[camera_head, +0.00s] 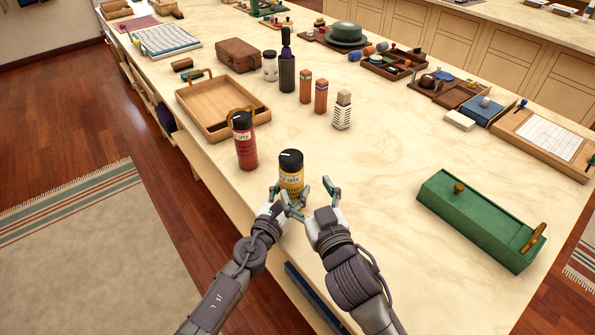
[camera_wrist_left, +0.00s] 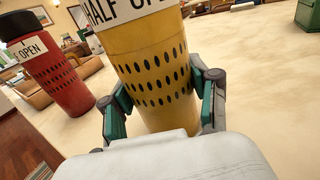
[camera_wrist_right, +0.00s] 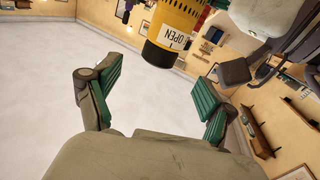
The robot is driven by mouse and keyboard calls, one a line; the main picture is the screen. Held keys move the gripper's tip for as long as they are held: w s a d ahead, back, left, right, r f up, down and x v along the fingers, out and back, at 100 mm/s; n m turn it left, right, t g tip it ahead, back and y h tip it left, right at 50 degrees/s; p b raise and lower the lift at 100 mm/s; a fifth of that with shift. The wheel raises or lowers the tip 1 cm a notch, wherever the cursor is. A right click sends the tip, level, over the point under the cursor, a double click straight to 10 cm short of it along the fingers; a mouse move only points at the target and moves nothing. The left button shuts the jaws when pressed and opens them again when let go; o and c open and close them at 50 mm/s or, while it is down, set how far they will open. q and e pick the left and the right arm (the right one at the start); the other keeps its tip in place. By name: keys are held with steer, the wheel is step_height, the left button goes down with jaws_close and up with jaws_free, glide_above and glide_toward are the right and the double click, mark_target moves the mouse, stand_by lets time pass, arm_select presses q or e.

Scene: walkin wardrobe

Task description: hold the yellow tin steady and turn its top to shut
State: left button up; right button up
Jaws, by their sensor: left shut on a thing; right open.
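The yellow tin (camera_head: 292,183) stands upright near the table's front edge, with a black top (camera_head: 290,160) bearing a pale mark. It fills the middle of the left wrist view (camera_wrist_left: 150,75), where a white label reads "HALF OP…", cut off by the frame. My left gripper (camera_head: 286,200) is shut on the tin's body, one finger on each side. My right gripper (camera_head: 318,199) is open and empty just right of the tin. In the right wrist view the tin (camera_wrist_right: 178,22) and its "OPEN" label appear upside down, beyond the spread fingers (camera_wrist_right: 163,78).
A red tin (camera_head: 244,145) with a black top stands close left of the yellow one. Behind are a wooden tray (camera_head: 205,127), orange tins (camera_head: 321,96) and a striped bottle (camera_head: 342,111). A green box (camera_head: 480,220) lies right. The table between is clear.

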mark_target(299, 166)
steer(key=s+d+f+n+g+y, duration=0.2)
steer(key=s+n+g+y, duration=0.1)
steer(key=n, duration=0.5)
steer(key=w+a+m+y, duration=0.1)
steer(key=w, duration=0.3)
steer(key=w+a+r+m+y, duration=0.1)
steer(key=w+a+m, duration=0.1)
steer(key=w, duration=0.2)
steer(key=w+a+r+m+y, duration=0.1)
steer(key=w+a, duration=0.1)
steer(key=w, duration=0.2)
steer(key=shift+w+a+r+m, duration=0.15)
steer(key=shift+w+r+m, duration=0.05)
steer(key=shift+m, duration=0.2)
steer(key=shift+c, duration=0.2)
steer(key=c, duration=1.2)
steer(key=shift+o, duration=0.2)
